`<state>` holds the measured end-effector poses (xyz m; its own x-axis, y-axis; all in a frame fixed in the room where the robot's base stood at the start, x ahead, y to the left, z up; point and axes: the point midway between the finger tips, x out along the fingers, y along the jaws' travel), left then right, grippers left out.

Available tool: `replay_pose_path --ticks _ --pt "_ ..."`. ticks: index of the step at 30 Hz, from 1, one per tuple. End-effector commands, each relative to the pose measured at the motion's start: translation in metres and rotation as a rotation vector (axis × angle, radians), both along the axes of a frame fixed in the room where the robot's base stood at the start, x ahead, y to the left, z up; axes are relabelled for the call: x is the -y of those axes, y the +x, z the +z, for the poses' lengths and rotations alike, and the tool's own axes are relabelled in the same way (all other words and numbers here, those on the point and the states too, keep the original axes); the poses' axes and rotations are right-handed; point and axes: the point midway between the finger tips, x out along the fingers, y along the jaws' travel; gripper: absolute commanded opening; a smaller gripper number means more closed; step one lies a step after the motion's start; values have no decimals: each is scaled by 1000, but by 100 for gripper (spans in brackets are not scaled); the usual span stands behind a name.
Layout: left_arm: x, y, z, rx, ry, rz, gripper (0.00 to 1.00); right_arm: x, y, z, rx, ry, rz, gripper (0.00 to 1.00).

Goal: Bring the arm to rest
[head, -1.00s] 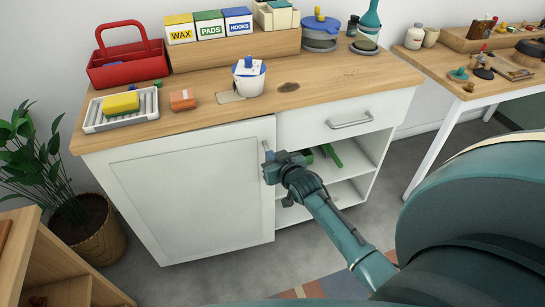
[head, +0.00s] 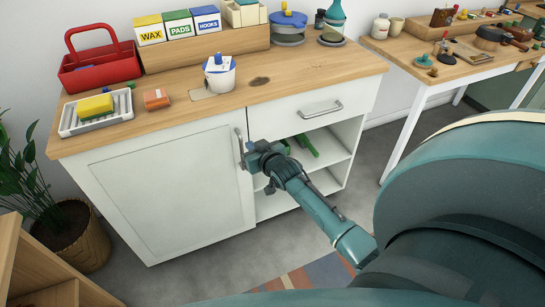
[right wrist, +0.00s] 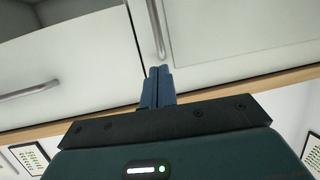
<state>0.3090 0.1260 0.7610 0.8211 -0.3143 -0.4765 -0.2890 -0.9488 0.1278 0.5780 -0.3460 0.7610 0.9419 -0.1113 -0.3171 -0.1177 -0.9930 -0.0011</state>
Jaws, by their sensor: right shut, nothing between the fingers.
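My right gripper (head: 246,160) is at the front of the white cabinet, close to the upright handle (head: 239,139) of its left door (head: 165,190). In the right wrist view its blue fingers (right wrist: 157,72) are shut together with nothing between them. The door handle (right wrist: 157,28) shows just beyond the fingertips there. I cannot tell whether the fingers touch it. The door appears closed. My left gripper is not in view.
The wooden countertop (head: 300,75) holds a red caddy (head: 100,66), a tray with a yellow sponge (head: 95,105) and a white tub (head: 219,80). Open shelves (head: 335,170) lie right of the gripper. A second table (head: 425,65) stands at the right, a plant (head: 70,235) at the left.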

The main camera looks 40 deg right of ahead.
Motion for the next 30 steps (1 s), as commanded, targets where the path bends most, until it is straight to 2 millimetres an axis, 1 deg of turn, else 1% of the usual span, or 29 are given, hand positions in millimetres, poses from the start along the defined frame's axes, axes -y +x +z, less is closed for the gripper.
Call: replay_pose_path --ticks 1,3,9,12,15,23,26,29,30 --pt "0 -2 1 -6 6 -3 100 -1 -16 4 -2 0 1 0" --pt "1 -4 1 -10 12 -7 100 -2 -31 9 -2 -1 0 0" --pt "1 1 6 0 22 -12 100 -4 -69 22 -2 0 0 0" --pt "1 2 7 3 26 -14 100 -5 -81 26 0 1 0 0" --pt "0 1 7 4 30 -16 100 -5 -88 29 0 1 0 0" --pt "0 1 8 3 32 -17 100 -7 -93 29 -2 0 2 0" --pt "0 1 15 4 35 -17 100 -22 -104 28 -29 -6 33 0" --pt "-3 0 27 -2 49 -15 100 -59 -135 23 -89 -14 109 0" --pt "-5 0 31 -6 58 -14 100 -78 -151 22 -116 -16 146 0"
